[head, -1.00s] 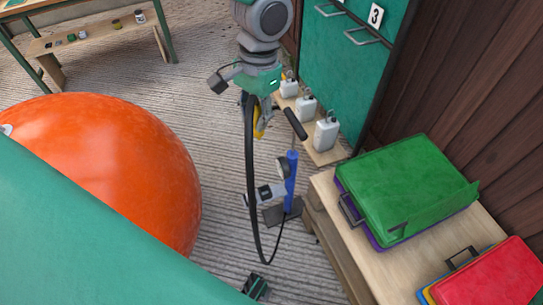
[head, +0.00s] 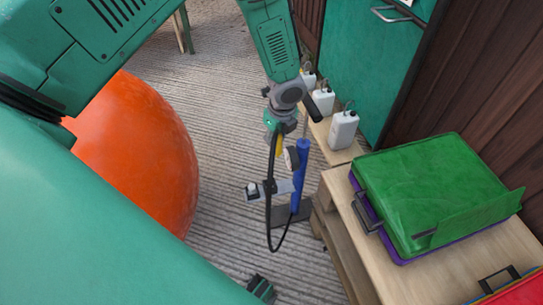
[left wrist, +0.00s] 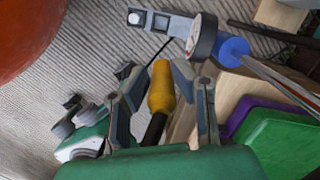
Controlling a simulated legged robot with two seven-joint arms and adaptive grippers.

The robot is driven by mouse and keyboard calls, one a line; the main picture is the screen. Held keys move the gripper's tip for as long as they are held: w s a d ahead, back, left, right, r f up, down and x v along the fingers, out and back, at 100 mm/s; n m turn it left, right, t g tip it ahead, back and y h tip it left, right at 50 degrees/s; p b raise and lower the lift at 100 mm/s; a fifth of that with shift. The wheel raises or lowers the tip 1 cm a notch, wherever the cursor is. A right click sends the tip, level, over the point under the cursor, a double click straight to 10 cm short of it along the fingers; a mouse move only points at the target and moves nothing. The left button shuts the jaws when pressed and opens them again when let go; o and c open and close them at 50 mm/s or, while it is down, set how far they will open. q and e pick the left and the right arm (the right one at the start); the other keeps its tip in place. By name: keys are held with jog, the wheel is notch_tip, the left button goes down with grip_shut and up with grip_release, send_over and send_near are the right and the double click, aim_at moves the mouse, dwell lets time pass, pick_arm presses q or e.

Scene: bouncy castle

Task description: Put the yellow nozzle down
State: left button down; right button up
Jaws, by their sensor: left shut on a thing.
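The yellow nozzle (left wrist: 161,88) sits between the two fingers of my left gripper (left wrist: 157,84) in the left wrist view, with its dark hose end toward the palm. My left gripper (head: 279,141) is shut on it. In the head view only a small part of the yellow nozzle (head: 280,147) shows below the wrist. A black hose (head: 268,215) hangs down from there and loops up to the blue pump (head: 301,175). The nozzle is beside the upper part of the pump in the head view; the exact gap cannot be told.
The pump has a round gauge (head: 291,158) and a grey pedal (head: 268,188). A wooden bench (head: 347,225) at the right holds a green case (head: 430,190). White bottles (head: 342,130) stand on a low shelf. A big orange ball (head: 150,150) is at the left. Ribbed floor (head: 225,115) lies between.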

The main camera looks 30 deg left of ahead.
pick_arm(q)
jog(key=a+f+m+b, duration=0.1)
jog(key=f+m+b, duration=0.2)
jog(key=f, duration=0.5)
jog(key=w+a+f+m+b, duration=0.1)
jog(key=f+m+b, duration=0.2)
jog(key=f, duration=0.5)
jog(key=a+f+m+t+h+b, duration=0.1)
jog(key=f+m+b, duration=0.2)
jog(key=f, duration=0.5)
jog(key=shift+w+a+f+b, duration=0.15)
jog(key=shift+w+f+b, duration=0.05)
jog(key=shift+f+b, duration=0.15)
jog(key=shift+r, duration=0.15)
jog(key=shift+f, duration=0.25)
jog(key=c, duration=1.3)
grip_release()
jog(key=shift+a, duration=0.1)
jog(key=shift+c, duration=0.2)
jog(key=shift+r, duration=0.15)
